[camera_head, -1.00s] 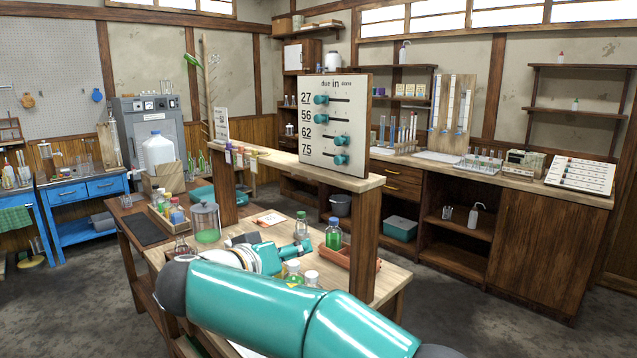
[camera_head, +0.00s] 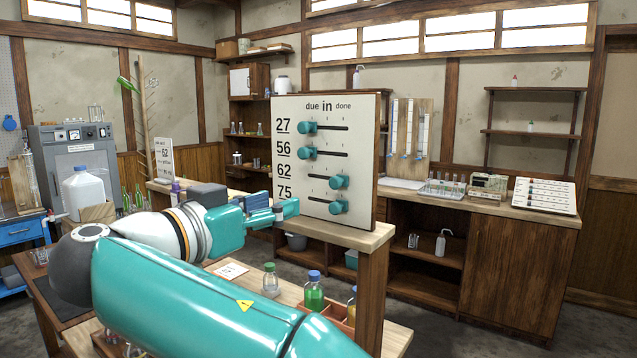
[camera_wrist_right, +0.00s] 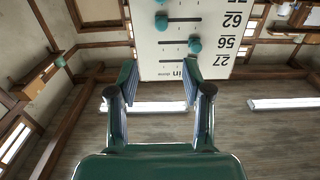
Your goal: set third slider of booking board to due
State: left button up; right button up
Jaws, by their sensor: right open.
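The booking board (camera_head: 362,135) is a white panel with rows 27, 56, 62 and 75 under "due in done". The third slider (camera_head: 339,182), row 62, is a teal knob at the right, done end of its slot; it also shows in the right wrist view (camera_wrist_right: 162,22). The knobs of 27 (camera_head: 307,128) and 56 (camera_head: 307,153) sit at the left, due side; the 75 knob (camera_head: 338,207) sits right. My right gripper (camera_head: 283,208) is open and empty, left of the board's lower rows. The board appears upside down beyond its fingers (camera_wrist_right: 158,90). My left gripper is out of view.
The board stands on a wooden shelf (camera_head: 350,240) over a workbench. Below are a green bottle (camera_head: 314,292), another bottle (camera_head: 270,280) and an orange tray (camera_head: 335,318). A small sign (camera_head: 163,158) stands left on the shelf.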

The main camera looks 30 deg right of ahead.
aim_at(333, 183)
jog(key=p+x, duration=0.2)
jog(key=x, duration=1.4)
jog(key=shift+a+p, duration=0.1)
jog(key=shift+p, duration=0.25)
grip_shut()
